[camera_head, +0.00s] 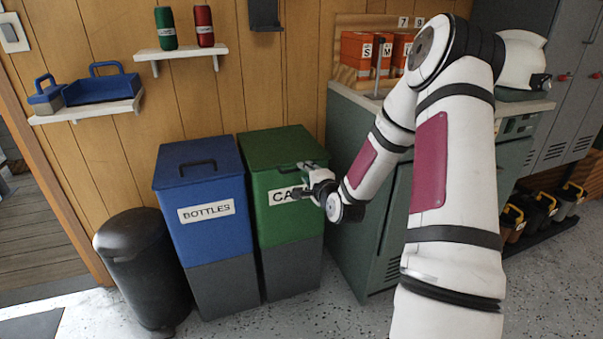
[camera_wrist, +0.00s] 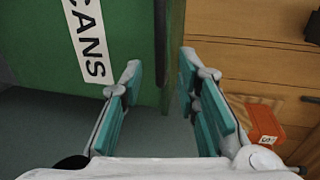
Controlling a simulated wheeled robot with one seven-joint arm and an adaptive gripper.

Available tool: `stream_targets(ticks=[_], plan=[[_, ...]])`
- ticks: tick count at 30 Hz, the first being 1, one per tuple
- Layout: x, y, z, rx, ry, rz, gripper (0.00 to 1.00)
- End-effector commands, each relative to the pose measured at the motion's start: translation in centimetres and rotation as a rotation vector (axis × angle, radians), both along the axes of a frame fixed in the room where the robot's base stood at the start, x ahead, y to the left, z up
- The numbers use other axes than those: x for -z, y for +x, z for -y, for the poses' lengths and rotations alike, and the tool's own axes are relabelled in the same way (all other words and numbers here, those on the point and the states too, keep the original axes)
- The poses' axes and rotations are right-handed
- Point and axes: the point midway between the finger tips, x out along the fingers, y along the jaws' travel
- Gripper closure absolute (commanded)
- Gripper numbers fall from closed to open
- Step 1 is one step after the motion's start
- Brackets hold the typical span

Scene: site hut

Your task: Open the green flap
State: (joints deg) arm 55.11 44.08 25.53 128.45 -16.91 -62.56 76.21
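The green bin (camera_head: 290,225) has a white label reading CANS, partly covered by my gripper in the head view. Its green flap (camera_head: 275,146) is the top lid and lies shut, with a dark handle (camera_head: 287,168) near its front edge. My gripper (camera_head: 305,189) is at the upper right of the bin's front. In the wrist view my gripper (camera_wrist: 160,72) is open, its two teal-padded fingers apart. The flap's edge (camera_wrist: 175,45) shows beyond and between the fingertips, with the CANS label (camera_wrist: 88,40) to the left. I cannot tell whether the fingers touch it.
A blue bin (camera_head: 207,240) labelled BOTTLES stands close on the left, and a black pedal bin (camera_head: 145,265) beyond it. A green cabinet (camera_head: 365,200) with orange boxes (camera_head: 356,52) on top stands to the right. A shelf (camera_head: 180,53) with two cans hangs above the bins.

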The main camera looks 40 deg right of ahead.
Motion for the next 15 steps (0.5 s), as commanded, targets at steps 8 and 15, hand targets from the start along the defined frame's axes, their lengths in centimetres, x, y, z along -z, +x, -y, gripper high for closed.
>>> stream_targets(ticks=[8, 15], plan=[[0.9, 3.8, 1.0, -0.001, -0.001, 0.000, 0.71], [1.1, 4.6, 1.3, -0.001, 0.001, -0.002, 0.71]])
